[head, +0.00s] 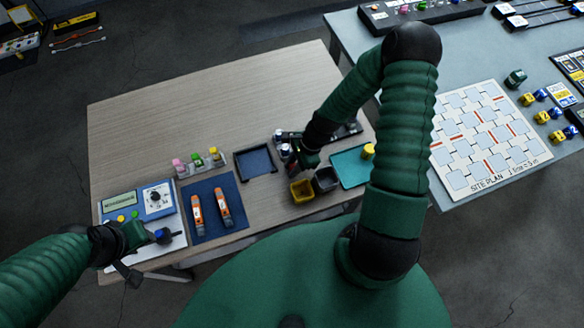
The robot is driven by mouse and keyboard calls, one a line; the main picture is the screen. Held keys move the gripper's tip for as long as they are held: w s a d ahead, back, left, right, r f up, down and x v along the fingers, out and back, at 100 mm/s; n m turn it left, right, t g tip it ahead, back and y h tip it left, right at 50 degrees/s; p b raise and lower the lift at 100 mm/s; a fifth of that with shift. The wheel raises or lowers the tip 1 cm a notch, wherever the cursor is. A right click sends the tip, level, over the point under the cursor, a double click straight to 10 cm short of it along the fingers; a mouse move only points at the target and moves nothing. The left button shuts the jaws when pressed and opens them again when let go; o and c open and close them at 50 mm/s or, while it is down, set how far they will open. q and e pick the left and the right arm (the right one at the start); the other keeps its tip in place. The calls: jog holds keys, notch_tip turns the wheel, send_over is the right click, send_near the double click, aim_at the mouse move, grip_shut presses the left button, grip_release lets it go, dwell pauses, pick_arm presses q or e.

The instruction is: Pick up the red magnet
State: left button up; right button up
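I cannot make out the red magnet with certainty; a small dark reddish patch (292,163) shows beside my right gripper. My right gripper (296,160) reaches down over the right half of the wooden table, next to a small white-topped item (285,149). Its fingertips are small and dark, and my arm hides part of the area, so its opening is unclear.
On the wooden table (220,110) are a dark tray (256,162), a yellow bin (302,191), a grey bin (326,180), a teal tray (352,168), orange tools (222,207) on a blue mat (208,230) and a meter (153,198). The table's back is clear.

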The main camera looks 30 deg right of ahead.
aim_at(293, 166)
jog(key=shift+d+f, duration=0.1)
jog(key=shift+d, duration=0.2)
grip_shut()
jog(key=shift+a, duration=0.15)
notch_tip(293, 166, up, 10)
jog(key=shift+f+p, duration=0.2)
jog(key=shift+p, duration=0.15)
jog(key=shift+r, duration=0.3)
jog(key=shift+c, duration=0.3)
grip_release()
jog(key=shift+w, duration=0.1)
jog(key=shift+f, duration=0.1)
grip_shut()
